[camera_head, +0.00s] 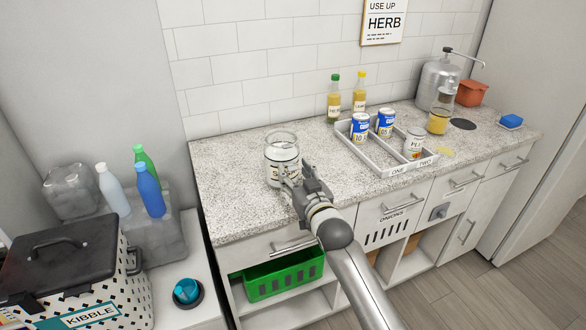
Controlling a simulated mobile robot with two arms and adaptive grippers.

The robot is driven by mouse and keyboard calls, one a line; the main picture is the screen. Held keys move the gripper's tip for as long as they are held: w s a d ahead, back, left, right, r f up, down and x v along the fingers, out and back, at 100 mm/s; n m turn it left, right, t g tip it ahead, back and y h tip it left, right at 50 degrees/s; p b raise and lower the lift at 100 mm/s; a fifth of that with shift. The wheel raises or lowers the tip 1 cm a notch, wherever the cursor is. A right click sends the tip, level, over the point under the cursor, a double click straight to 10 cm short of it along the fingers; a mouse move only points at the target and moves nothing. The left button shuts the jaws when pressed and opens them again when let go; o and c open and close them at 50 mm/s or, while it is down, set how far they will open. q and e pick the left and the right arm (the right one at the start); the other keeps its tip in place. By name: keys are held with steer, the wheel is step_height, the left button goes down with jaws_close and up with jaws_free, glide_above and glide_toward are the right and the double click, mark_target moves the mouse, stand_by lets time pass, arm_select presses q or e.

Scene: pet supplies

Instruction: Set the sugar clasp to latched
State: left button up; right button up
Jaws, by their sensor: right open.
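A clear glass jar (282,152) with a pale label, of which a first letter like S shows, stands upright on the speckled countertop (235,185) near its left end. The rest of the label is hidden behind my right gripper (287,177). My right gripper is open, its fingers at the front of the jar, low by the label. I cannot tell whether they touch the glass. The clasp is hidden or too small to make out, so its state cannot be told. My left gripper is not in view.
A grey two-part tray (375,158) with several cans stands right of the jar, two bottles (334,100) behind it. A metal dispenser (438,80) and a yellow-filled jar (438,120) stand further right. The counter left of the jar is clear. A kibble bin (70,270) is at lower left.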

steer(key=shift+x, duration=0.9)
